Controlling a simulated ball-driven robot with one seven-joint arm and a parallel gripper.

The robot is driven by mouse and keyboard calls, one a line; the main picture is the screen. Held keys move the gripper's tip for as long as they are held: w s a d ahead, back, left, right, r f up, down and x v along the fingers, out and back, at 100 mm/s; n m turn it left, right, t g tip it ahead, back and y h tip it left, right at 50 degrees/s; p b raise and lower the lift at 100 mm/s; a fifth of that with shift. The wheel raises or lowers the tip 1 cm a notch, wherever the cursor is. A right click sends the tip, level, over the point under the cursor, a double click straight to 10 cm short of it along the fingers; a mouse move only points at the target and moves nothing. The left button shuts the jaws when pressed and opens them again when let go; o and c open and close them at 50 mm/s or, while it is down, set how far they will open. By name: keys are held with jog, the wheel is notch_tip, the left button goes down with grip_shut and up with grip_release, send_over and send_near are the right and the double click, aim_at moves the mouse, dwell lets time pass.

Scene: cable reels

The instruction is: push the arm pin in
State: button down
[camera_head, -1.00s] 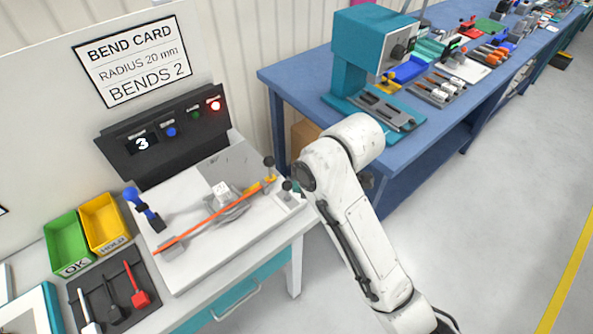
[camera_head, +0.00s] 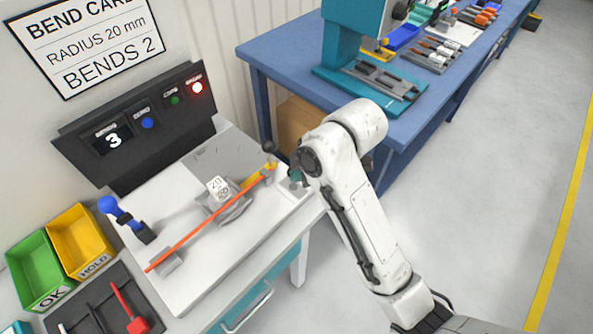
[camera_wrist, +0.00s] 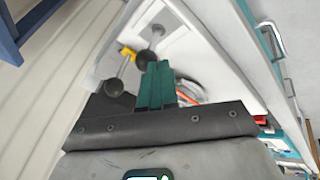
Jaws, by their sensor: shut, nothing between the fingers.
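The bending fixture sits on a white plate (camera_head: 190,285). An orange rod (camera_head: 208,229) lies across it, with a yellow piece (camera_head: 260,172) near its far end. A dark ball knob (camera_head: 268,147) stands by that end; I cannot tell which knob is the arm pin. My gripper (camera_head: 295,178), with teal fingers, is at the plate's right corner, over a small pale block. In the wrist view the shut fingers (camera_wrist: 157,83) lie beside dark ball knobs, one at the left (camera_wrist: 114,88) and one above (camera_wrist: 157,30). Contact cannot be told.
A control box (camera_head: 135,125) shows 3, with a red light lit. A blue-handled lever (camera_head: 122,216) stands at the plate's left. Green (camera_head: 39,268) and yellow (camera_head: 80,240) bins and a dark tool tray (camera_head: 100,297) are at left. A blue bench (camera_head: 283,68) stands behind my arm.

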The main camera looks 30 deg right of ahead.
jog(key=shift+s+f+b, duration=0.1)
jog(key=shift+f+b, duration=0.6)
jog(key=shift+f, duration=1)
